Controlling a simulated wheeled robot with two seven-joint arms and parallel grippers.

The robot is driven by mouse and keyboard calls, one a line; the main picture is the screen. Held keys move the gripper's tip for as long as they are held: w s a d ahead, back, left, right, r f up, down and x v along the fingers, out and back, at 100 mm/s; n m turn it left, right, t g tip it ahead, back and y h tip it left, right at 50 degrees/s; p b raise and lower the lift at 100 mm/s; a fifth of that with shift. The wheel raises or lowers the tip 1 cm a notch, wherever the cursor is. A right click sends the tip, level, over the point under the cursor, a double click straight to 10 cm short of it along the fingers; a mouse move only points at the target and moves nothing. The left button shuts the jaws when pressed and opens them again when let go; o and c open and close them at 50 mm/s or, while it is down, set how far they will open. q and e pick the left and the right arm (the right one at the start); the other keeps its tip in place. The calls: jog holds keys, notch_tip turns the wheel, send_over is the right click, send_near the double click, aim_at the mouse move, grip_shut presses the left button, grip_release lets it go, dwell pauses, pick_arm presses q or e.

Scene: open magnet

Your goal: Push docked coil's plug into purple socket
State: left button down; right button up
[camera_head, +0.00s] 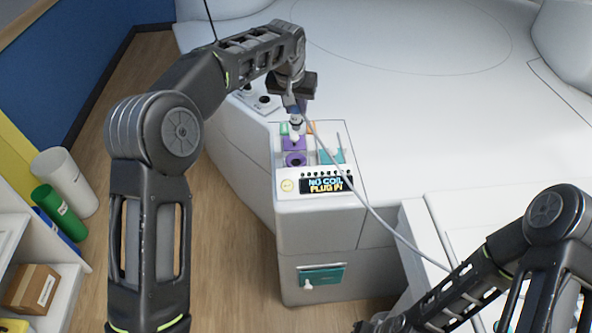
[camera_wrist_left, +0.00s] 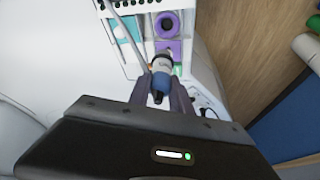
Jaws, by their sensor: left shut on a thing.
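My left gripper (camera_head: 294,104) is shut on the plug (camera_head: 296,127), which has a pale front and a dark blue grip. In the left wrist view the plug (camera_wrist_left: 161,70) sits between the two fingers (camera_wrist_left: 162,97). The purple socket (camera_head: 295,159) is a round ring with a dark hole on the console top. It also shows in the left wrist view (camera_wrist_left: 167,24), beyond the plug's front end. The plug looks apart from the ring, on the far side of it. My right gripper (camera_head: 372,326) is partly cut off at the bottom edge.
A teal socket area (camera_head: 331,157) lies right of the purple one. The console display (camera_head: 326,185) reads "NO COIL PLUG IN". The white bed (camera_head: 420,110) fills the right. A shelf with a cardboard box (camera_head: 32,289) stands at left. Wood floor lies between.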

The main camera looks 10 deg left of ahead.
pick_arm(q)
notch_tip(320, 180, down, 11)
jog(key=b, duration=0.7)
jog(key=shift+f, duration=0.15)
jog(key=shift+f+b, duration=1.4)
jog(key=shift+f, duration=0.3)
dwell(0.5)
jog(key=c, duration=1.1)
grip_release()
jog(key=shift+r, duration=0.1)
jog(key=v, duration=0.7)
jog(key=shift+s+r+b, duration=0.2)
jog(key=shift+r+b, duration=0.1)
jog(key=shift+b, duration=0.15)
